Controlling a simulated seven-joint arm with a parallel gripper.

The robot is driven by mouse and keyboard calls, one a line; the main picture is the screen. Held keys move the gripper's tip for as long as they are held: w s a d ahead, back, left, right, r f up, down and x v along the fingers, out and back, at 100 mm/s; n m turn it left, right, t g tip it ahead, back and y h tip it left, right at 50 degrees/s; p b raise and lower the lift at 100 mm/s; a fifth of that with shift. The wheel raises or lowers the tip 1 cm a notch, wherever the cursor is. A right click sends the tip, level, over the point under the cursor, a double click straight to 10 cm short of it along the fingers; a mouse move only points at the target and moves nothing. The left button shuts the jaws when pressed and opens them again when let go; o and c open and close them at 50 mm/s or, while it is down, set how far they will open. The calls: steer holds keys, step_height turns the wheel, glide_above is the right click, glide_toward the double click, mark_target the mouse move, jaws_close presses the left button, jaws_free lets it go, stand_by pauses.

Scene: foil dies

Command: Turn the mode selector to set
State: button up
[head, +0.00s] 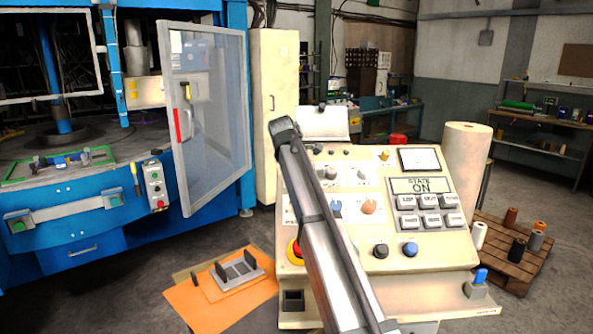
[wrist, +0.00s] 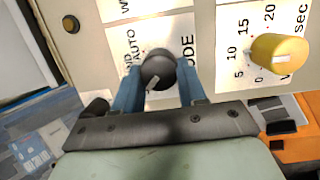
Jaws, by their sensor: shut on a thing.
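The mode selector (wrist: 158,70) is a round dark knob on a white label in the wrist view. The label shows AUTO, a partly hidden word ending in ND, and part of MODE. The knob's pale pointer mark is turned to the lower left of that picture. No SET marking is legible. My gripper (wrist: 160,88) has its two blue fingers on either side of the knob and is shut on it. In the head view my arm crosses the cream control panel (head: 440,258) and covers part of its left side. I cannot make out the grip there.
A yellow knob (wrist: 280,52) with a seconds scale sits close to the right of the selector in the wrist view. An amber lamp (wrist: 70,24) is at upper left. The machine's framed door (head: 215,130) stands open left of the panel. An orange mat (head: 215,312) lies on the floor.

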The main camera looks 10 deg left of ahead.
steer(key=o, duration=1.1)
steer(key=shift+c, duration=0.2)
steer(key=v, duration=1.3)
steer(key=shift+s+r, duration=0.3)
steer(key=shift+w, duration=0.1)
